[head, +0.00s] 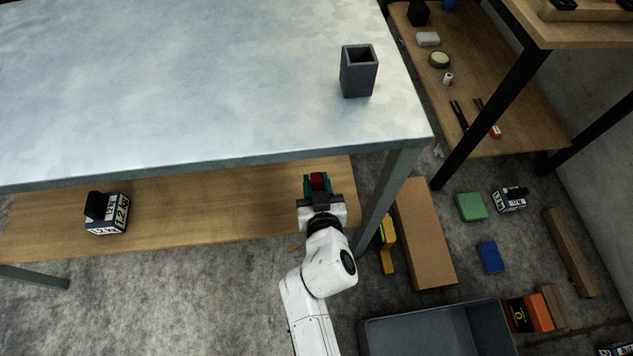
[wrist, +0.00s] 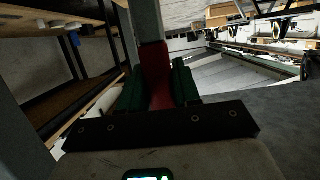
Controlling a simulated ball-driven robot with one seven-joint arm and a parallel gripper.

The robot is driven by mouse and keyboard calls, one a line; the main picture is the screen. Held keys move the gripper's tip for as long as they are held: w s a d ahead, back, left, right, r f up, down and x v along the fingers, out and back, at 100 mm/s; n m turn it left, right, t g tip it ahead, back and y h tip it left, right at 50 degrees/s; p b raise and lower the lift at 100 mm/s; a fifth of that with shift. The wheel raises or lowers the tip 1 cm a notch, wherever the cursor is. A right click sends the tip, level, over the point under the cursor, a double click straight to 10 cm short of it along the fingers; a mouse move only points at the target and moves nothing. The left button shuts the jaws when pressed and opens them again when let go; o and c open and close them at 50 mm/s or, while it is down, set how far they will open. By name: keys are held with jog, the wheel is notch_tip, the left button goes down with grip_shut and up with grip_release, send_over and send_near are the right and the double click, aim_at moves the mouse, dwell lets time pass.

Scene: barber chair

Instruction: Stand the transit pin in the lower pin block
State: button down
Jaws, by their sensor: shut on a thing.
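My gripper (head: 318,188) is shut on a red piece, which I take to be the transit pin (head: 317,179). The red pin (wrist: 159,82) also shows in the wrist view, between the green finger pads of my gripper (wrist: 158,92); its far end is hard to make out there. A dark grey, square, open-topped block (head: 358,83) stands upright on the tabletop near its right front corner. It looks like the pin block; I cannot tell if it is the lower one. My gripper is apart from it, in front of the table's front edge in the picture.
The pale table (head: 200,90) is otherwise bare in view, with a leg (head: 385,200) to the right of my gripper. A wooden lower shelf (head: 200,205) holds a weight (head: 108,213). A cardboard box (head: 425,233) and a grey bin (head: 420,335) stand on the floor.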

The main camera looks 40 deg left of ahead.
jog(key=shift+f+b, duration=2.05)
jog(key=shift+b, duration=0.1)
jog(key=c, duration=0.7)
grip_release()
jog(key=shift+s+d, duration=0.1)
jog(key=p+v, duration=0.4)
jog(key=v, duration=0.6)
jog(key=shift+s+d+r, duration=0.15)
jog(key=shift+s, duration=0.05)
